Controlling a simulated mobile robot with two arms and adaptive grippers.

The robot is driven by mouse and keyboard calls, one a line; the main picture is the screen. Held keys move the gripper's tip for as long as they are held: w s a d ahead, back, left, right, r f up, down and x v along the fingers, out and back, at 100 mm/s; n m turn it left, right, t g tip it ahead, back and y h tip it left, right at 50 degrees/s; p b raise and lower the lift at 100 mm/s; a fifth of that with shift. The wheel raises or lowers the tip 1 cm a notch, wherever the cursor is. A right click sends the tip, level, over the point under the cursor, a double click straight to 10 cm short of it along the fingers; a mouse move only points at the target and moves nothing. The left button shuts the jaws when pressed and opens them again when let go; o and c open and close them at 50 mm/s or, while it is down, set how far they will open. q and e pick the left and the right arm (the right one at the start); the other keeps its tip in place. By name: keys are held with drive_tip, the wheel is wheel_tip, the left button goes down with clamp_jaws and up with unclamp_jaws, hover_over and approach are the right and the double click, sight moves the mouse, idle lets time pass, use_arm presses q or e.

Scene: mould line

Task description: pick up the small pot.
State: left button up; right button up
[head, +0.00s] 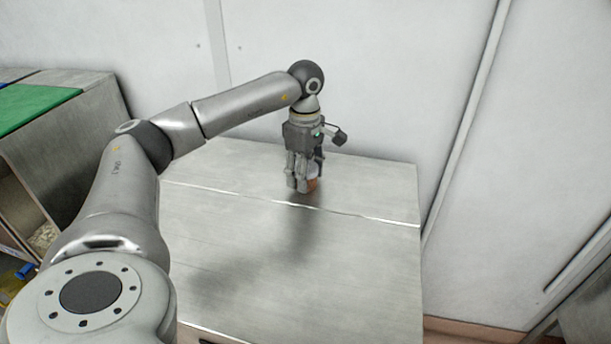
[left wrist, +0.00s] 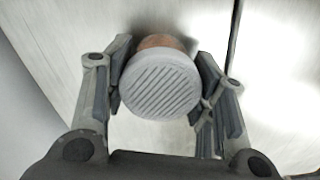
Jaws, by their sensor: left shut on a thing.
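The small pot (left wrist: 160,82) has a round pale grey, ribbed top and a reddish-brown body below it. In the head view the pot (head: 312,184) shows as a small brown patch, mostly hidden behind my fingers. My left gripper (head: 302,184) points down and is shut on the pot, low over the metal table. In the left wrist view the fingers of my left gripper (left wrist: 164,90) stand on both sides of the pot. I cannot tell whether the pot touches the table. My right gripper is not in view.
The metal table (head: 350,260) is otherwise bare, with a seam across it. A pale wall (head: 390,80) stands close behind. At the left is a metal cabinet (head: 75,130) with a green top panel (head: 30,105).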

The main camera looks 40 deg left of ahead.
use_arm(q)
drive_tip(key=shift+c, duration=0.8)
drive_tip(key=shift+r, duration=0.1)
